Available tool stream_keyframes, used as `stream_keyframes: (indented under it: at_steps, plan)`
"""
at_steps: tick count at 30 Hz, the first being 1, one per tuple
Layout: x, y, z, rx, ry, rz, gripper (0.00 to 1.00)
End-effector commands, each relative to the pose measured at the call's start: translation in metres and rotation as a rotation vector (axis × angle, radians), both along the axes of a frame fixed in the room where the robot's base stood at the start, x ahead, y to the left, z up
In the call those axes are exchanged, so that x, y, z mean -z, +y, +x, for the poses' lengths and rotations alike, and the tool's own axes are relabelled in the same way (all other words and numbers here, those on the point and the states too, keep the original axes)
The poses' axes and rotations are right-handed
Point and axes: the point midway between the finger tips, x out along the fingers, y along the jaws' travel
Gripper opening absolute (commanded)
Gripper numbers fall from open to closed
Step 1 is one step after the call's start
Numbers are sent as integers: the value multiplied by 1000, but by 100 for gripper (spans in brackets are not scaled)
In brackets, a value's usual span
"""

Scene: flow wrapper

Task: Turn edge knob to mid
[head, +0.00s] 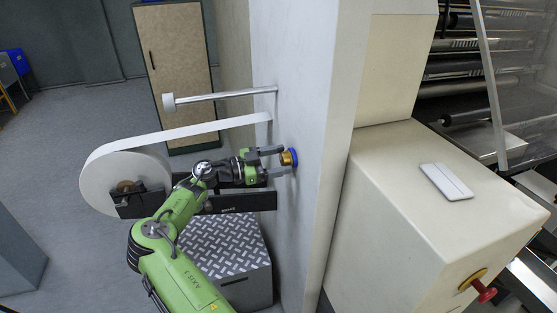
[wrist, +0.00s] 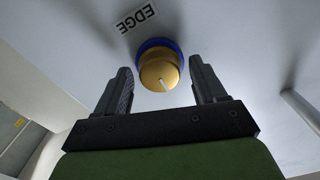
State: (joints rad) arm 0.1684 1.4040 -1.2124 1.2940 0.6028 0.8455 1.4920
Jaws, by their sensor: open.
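The edge knob (wrist: 160,72) is a brass-coloured round knob with a white pointer line and a blue ring behind it, below a label reading EDGE (wrist: 136,18) in the wrist view. In that view the pointer line runs toward the lower right. In the head view the knob (head: 288,158) sticks out from the white machine wall. My gripper (head: 277,161) is open, with one finger on each side of the knob. In the wrist view gaps show between the knob and both fingers. I cannot tell how far the fingertips reach along it.
A white film roll (head: 105,180) with its strip and a metal roller bar (head: 220,96) stand left of the wall, around my arm. A tread-plate box (head: 225,245) is below. A red button (head: 484,290) sits on the cream housing (head: 420,215) at right.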

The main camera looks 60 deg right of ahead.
Motion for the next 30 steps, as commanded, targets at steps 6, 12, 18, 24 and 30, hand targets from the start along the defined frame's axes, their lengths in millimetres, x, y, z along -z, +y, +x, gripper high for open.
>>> stream_keyframes:
  at_steps: [6,12,18,24,30]
  plan:
    - [0,-1,-1,0,0,0,70]
    - [0,0,0,0,0,0,41]
    - [0,0,0,0,0,0,14]
    - [0,0,0,1,11,12,14]
    - [0,0,0,1,66,67,14]
